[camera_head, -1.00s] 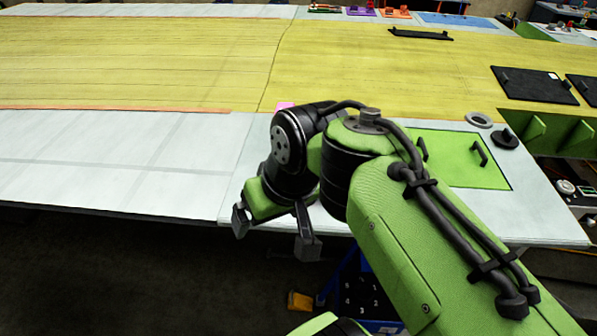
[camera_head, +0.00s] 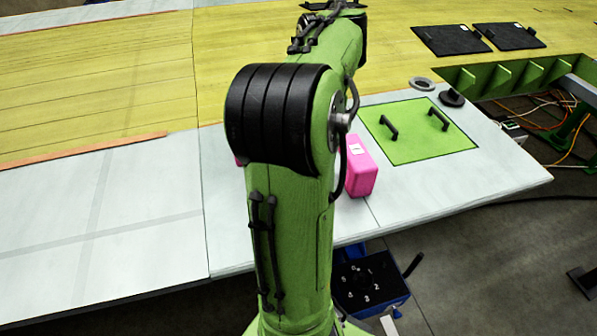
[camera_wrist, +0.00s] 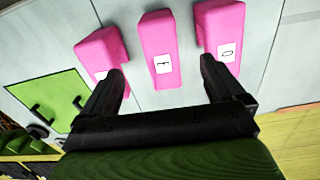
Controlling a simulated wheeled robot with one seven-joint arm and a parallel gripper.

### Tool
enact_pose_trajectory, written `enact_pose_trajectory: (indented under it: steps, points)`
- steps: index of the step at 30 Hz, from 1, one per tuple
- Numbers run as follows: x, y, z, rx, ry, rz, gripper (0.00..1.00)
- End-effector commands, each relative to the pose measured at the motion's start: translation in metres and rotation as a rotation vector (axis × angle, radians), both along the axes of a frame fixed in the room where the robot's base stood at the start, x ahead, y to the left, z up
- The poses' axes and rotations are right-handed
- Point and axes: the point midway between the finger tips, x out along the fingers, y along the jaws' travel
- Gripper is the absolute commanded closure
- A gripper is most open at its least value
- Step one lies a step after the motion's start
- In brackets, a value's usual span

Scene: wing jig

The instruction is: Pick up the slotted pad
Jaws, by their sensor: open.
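Three pink blocks stand side by side on the white surface in the wrist view: a left one (camera_wrist: 99,48), a middle one (camera_wrist: 158,40) with a white tag like an F, and a right one (camera_wrist: 222,25) with a tag like an O. I cannot tell which is the slotted pad; no slot shows clearly. My gripper (camera_wrist: 162,70) is open and empty, its fingers on either side of the middle block in the picture. I see no contact. In the head view one pink block (camera_head: 361,170) shows right of my arm; my arm hides my gripper and most of the others.
A green panel (camera_head: 418,145) with two black handles lies right of the blocks. A grey ring (camera_head: 422,84) and a black knob (camera_head: 451,98) lie behind it. Black plates (camera_head: 450,40) rest on the yellow surface (camera_head: 390,75). A dark bin (camera_head: 370,282) stands below the front edge.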

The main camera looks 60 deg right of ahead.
Motion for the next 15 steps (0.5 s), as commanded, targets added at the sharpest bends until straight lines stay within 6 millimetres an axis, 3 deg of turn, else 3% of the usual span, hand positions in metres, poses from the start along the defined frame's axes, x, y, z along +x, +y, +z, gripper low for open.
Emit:
enact_pose_trajectory:
  steps: [1,6,9,15]
  points:
    - [0.0,0.001,-0.018,0.003,0.0,0.002,0.04]
    - [0.001,0.003,-0.064,0.005,-0.001,0.004,0.04]
    - [0.001,0.002,-0.085,0.004,-0.001,0.003,0.04]
    - [0.001,0.002,-0.107,0.002,-0.002,0.004,0.04]
